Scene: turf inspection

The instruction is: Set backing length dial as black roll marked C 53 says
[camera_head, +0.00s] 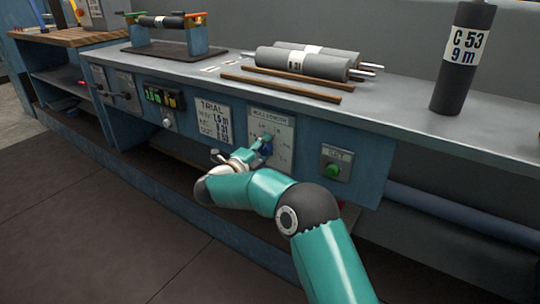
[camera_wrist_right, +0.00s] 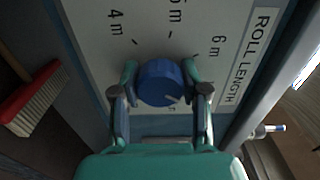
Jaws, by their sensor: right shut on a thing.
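The black roll (camera_head: 463,75) stands upright at the right end of the bench; its white label reads "C 53" and "9 m". The blue dial (camera_head: 266,146) is on the white roll length plate (camera_head: 284,131) on the bench front. It also shows in the right wrist view (camera_wrist_right: 160,80), with marks "4 m", one ending in "m", and "6 m" around it. A pale pointer line on the dial points to the lower right there; the lower marks are mostly hidden. My right gripper (camera_head: 254,150) is shut on the dial, one finger on each side. My left gripper is not in view.
A green button (camera_head: 332,170) is right of the dial. A trial card (camera_head: 213,123) and a green-lit display (camera_head: 161,97) are to the left. Grey rolls (camera_head: 305,63) and brown strips (camera_head: 285,83) lie on the bench. A red brush (camera_wrist_right: 35,102) shows below.

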